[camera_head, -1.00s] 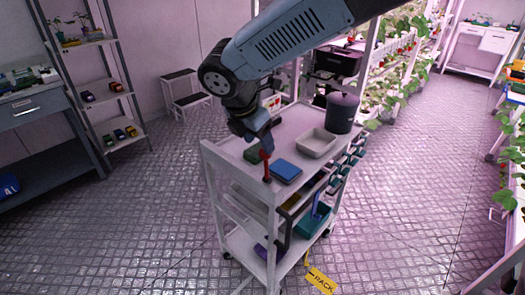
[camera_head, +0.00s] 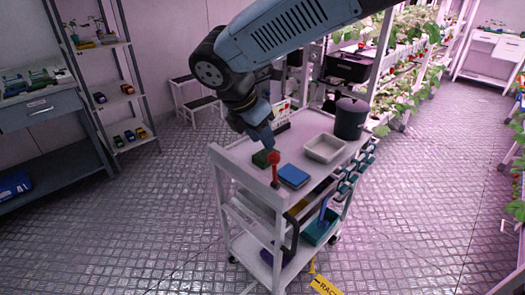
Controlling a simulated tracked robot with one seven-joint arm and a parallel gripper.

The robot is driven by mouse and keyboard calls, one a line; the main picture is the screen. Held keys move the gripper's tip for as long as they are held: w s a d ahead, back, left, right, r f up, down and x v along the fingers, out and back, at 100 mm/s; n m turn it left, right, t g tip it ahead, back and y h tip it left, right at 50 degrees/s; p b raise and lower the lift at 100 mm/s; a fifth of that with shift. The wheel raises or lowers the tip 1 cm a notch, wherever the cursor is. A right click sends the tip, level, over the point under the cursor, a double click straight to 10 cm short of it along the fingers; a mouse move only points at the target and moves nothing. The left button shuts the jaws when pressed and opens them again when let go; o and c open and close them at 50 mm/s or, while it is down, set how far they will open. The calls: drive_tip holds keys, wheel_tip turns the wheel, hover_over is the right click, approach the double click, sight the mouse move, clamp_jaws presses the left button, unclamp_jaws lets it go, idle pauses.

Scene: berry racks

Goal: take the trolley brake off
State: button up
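The white trolley (camera_head: 240,160) stands in the middle of the floor. A red lever with a rounded head (camera_head: 275,170), which looks like the brake, stands roughly upright at the trolley's near edge. My gripper (camera_head: 269,146) points down just above and behind the lever's head. I cannot tell if it touches the lever. Its fingers are too small and dark to show whether they are open or shut. A green item (camera_head: 261,159) lies on the top shelf, just below my gripper.
The trolley top also holds a blue box (camera_head: 293,175), a pale tray (camera_head: 324,148) and a dark pot (camera_head: 351,118). Shelving (camera_head: 130,145) and a step stool (camera_head: 196,103) stand at left. Open floor surrounds the trolley.

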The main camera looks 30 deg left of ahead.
drive_tip(key=s+f, duration=0.1)
drive_tip(key=s+f+t+h, duration=0.1)
drive_tip(key=f, duration=0.1)
drive_tip(key=s+f+t+h, duration=0.1)
drive_tip(key=f, duration=0.1)
drive_tip(key=shift+d+f, duration=0.2)
drive_tip(key=c, duration=0.6)
drive_tip(key=s+f+t+h, duration=0.1)
drive_tip(key=s+f+t, duration=0.2)
drive_tip(key=shift+s+t, duration=0.1)
drive_tip(key=shift+t, duration=0.2)
clamp_jaws()
drive_tip(key=n+t+y, duration=0.2)
drive_tip(key=t, duration=0.5)
approach(270, 161)
drive_tip(key=shift+t+y, duration=0.3)
drive_tip(key=shift+y, duration=0.1)
drive_tip(key=shift+w+d+f, duration=0.1)
drive_tip(key=shift+w+d, duration=0.1)
drive_tip(key=shift+w, duration=0.95)
drive_tip(key=shift+w+d+f, duration=0.1)
drive_tip(key=shift+w+d, duration=0.1)
drive_tip(key=shift+w, duration=0.9)
drive_tip(key=shift+w+d+f, duration=0.1)
drive_tip(key=shift+w+d, duration=0.1)
drive_tip(key=shift+w, duration=0.95)
